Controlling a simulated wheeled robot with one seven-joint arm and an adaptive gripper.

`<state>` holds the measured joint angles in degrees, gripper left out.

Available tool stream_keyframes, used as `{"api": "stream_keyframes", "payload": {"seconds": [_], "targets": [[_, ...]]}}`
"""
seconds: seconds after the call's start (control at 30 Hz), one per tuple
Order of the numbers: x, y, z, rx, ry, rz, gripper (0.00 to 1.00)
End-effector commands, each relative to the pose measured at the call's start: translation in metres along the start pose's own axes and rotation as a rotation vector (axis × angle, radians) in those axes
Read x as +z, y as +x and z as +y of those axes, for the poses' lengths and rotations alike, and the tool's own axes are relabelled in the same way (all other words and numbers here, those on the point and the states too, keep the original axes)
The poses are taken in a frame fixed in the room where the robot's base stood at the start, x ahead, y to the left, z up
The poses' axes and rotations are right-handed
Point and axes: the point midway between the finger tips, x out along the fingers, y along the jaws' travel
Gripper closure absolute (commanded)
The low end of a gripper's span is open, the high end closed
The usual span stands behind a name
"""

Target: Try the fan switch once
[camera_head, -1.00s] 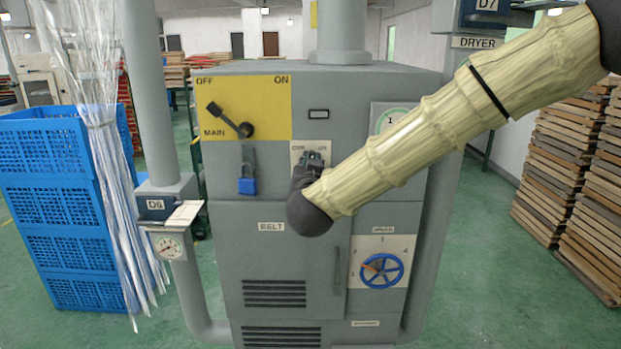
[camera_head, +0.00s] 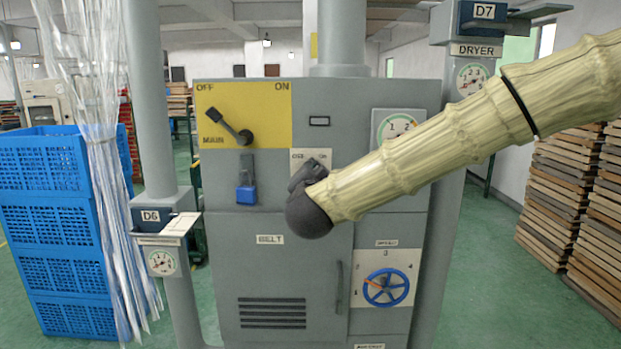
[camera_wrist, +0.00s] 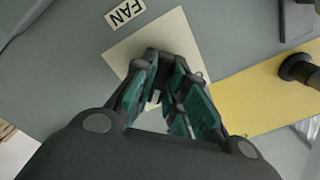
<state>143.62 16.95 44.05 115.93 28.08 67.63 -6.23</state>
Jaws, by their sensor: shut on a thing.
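The pale fan switch plate (camera_head: 325,157) is on the grey cabinet's front, right of the yellow main panel. My gripper (camera_head: 310,172) is at this plate, and my wrist hides much of it. In the wrist view, the plate (camera_wrist: 126,50) lies beyond the fingers, with an upside-down FAN label (camera_wrist: 125,12) beside it. My gripper (camera_wrist: 162,64) is shut on the fan switch in front of the plate. The fingertips cover the switch, so I cannot tell its position.
The main lever (camera_head: 228,126) and blue padlock (camera_head: 246,195) are left of my gripper. A blue handwheel (camera_head: 386,287) is below right, and a round gauge (camera_head: 399,126) is above my arm. Blue crates (camera_head: 50,222) stand left; stacked wooden trays (camera_head: 560,200) stand right.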

Motion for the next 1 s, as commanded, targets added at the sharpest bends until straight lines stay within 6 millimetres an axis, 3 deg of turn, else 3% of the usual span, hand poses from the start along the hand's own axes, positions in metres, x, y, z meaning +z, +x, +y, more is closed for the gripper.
{"api": "stream_keyframes", "payload": {"seconds": [0.4, 0.43, 0.53, 0.87, 1.0], "targets": [[-0.002, 0.001, 0.0, 0.001, 0.01, 0.004, 1.0], [-0.002, 0.001, 0.0, 0.001, 0.01, 0.004, 0.82], [-0.002, 0.001, 0.0, 0.001, 0.009, 0.003, 0.64], [-0.001, -0.001, 0.0, 0.0, 0.008, 0.001, 0.64], [-0.001, -0.01, -0.001, -0.001, 0.007, 0.0, 0.64]]}}
